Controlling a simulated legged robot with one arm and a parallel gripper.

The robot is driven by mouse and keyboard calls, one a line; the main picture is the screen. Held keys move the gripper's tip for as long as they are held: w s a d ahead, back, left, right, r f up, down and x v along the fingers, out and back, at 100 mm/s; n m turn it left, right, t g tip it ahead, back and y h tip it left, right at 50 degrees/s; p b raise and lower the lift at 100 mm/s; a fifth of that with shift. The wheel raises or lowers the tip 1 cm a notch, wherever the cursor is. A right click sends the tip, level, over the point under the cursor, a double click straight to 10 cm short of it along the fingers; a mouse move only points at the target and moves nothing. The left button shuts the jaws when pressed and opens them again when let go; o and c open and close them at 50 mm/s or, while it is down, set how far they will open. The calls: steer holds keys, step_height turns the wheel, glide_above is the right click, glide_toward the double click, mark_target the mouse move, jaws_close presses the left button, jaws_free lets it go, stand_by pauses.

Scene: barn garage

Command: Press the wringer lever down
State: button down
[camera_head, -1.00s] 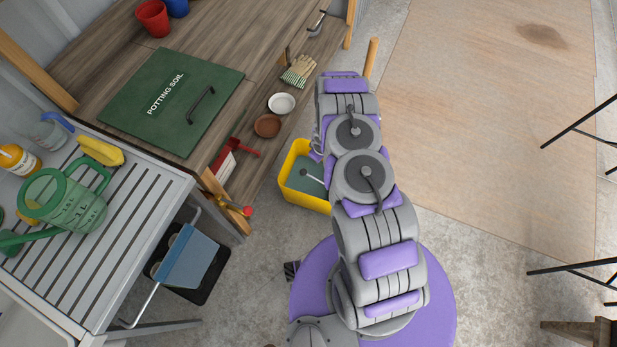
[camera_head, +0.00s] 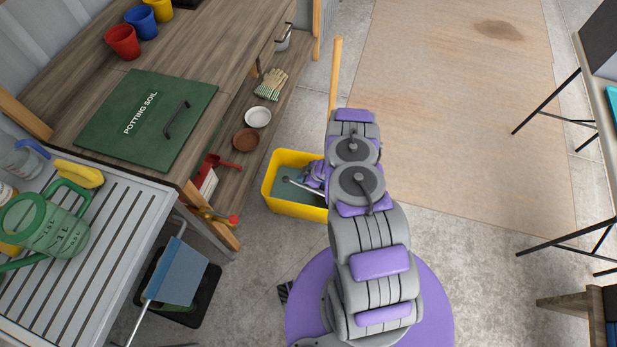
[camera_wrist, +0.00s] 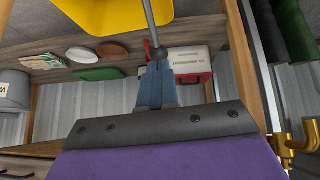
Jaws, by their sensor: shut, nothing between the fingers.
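The yellow mop bucket (camera_head: 294,210) stands on the floor left of my arm in the head view, with a grey-green inside. Its yellow wall also fills the top of the wrist view (camera_wrist: 95,15). The wringer lever (camera_wrist: 149,20) is a thin grey rod ending in a dark ball knob. In the wrist view the knob is right at my shut fingertips; I cannot tell whether they touch. A pale thin rod also shows over the bucket in the head view. My gripper (camera_wrist: 155,75) is shut and empty. In the head view it is over the bucket, partly hidden by my arm.
A wooden bench with a green potting soil lid (camera_head: 150,118) and a slatted grey top (camera_head: 90,255) lies left. A low shelf with gloves (camera_head: 271,84) and saucers is beside the bucket.

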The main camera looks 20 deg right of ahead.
mark_target(289, 180)
steer(key=b+x, duration=0.1)
steer(key=x, duration=0.3)
steer(key=shift+w+a, duration=0.3)
steer(key=shift+w+a+f+b, duration=0.35)
steer(key=shift+w+a+f, duration=0.05)
steer(key=shift+w+f, duration=0.05)
steer(key=shift+w+a+f+b, duration=0.2)
steer(key=shift+a+f+b, duration=0.05)
steer(key=shift+f+b, duration=0.4)
steer(key=shift+w+a+f+h, duration=0.1)
steer(key=shift+a+f+h, duration=0.05)
steer(key=shift+a+h, duration=0.15)
steer(key=shift+d, duration=0.1)
